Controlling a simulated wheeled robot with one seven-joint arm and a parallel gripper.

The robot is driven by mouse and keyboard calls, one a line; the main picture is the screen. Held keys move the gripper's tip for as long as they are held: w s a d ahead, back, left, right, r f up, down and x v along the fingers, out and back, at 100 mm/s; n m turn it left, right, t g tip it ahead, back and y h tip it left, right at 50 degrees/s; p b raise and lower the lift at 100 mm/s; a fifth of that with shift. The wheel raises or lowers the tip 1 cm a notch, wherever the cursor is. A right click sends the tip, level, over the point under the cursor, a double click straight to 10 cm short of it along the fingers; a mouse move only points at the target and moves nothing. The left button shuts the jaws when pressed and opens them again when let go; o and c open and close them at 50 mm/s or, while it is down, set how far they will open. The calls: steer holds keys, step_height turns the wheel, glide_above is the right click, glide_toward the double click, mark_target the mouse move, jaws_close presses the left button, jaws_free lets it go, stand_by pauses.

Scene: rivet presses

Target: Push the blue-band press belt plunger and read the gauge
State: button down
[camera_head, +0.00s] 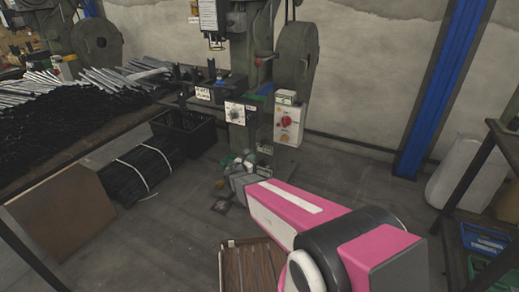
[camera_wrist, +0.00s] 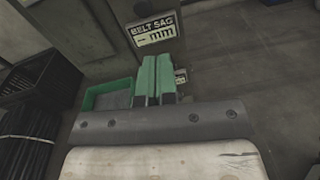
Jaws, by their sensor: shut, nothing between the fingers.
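A grey-green press (camera_head: 242,138) with a blue strip (camera_head: 265,89) stands at the centre of the head view. In the wrist view a plate (camera_wrist: 154,34) at its base reads "BELT SAG" above dashes and "mm", with no number. The plate also shows, small, in the head view (camera_head: 264,171). My gripper (camera_wrist: 156,66) is shut and empty, its green fingers together just below the plate in the picture. In the head view it is low at the press base, partly hidden by my arm. I cannot make out the plunger; the fingers may cover it. Contact cannot be told.
A green open bin (camera_wrist: 108,96) lies left of my fingers. The press carries a round dial (camera_head: 236,114) and a control box with a red knob (camera_head: 287,121). A bundle of black rods (camera_head: 135,175), a black crate (camera_head: 183,131) and a wooden crate (camera_head: 250,262) are on the floor.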

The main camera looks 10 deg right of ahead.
mark_target(262, 143)
steer(key=shift+w+a+f+n+t, duration=0.1)
steer(key=shift+w+a+n+t, duration=0.1)
steer(key=shift+a+n+t, duration=0.5)
steer(key=shift+w+a, duration=0.1)
steer(key=shift+a, duration=0.05)
steer(key=x, duration=1.4)
steer(key=shift+f, duration=0.35)
steer(key=shift+x, duration=1.05)
steer(key=shift+a, duration=0.1)
steer(key=v, duration=1.4)
steer(key=shift+r, duration=0.3)
